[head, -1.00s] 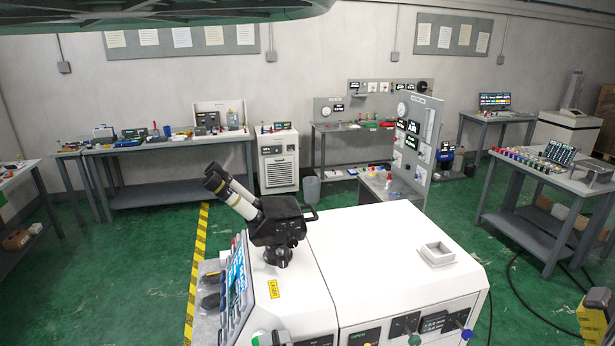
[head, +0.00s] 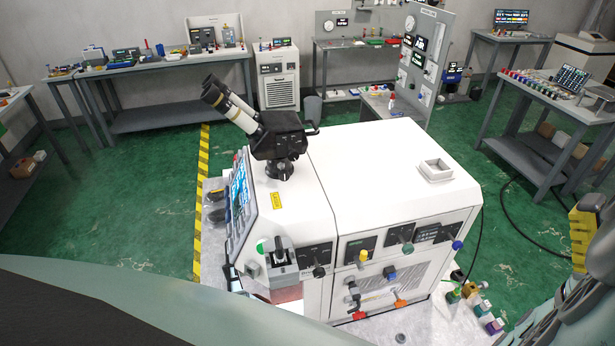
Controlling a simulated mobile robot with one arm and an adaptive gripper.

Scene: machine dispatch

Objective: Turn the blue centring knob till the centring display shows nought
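A white machine (head: 385,165) with a binocular eyepiece stands in the middle of the head view. Its front face carries small dark displays and coloured knobs. A blue knob (head: 457,245) sticks out at the upper right of this face, next to a dark display (head: 437,233). A second blue knob (head: 391,272) sits lower, near the middle. The labels and digits are too small to read, so I cannot tell which knob or display is the centring one. Parts of my own body fill the lower left and right corners. My gripper is not in view.
Green, yellow, red and orange knobs sit close around the blue ones. Coloured blocks (head: 475,300) lie on the pale base at the machine's right foot. A bench (head: 560,95) with a console stands at right. A black cable crosses the green floor, which is open at left.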

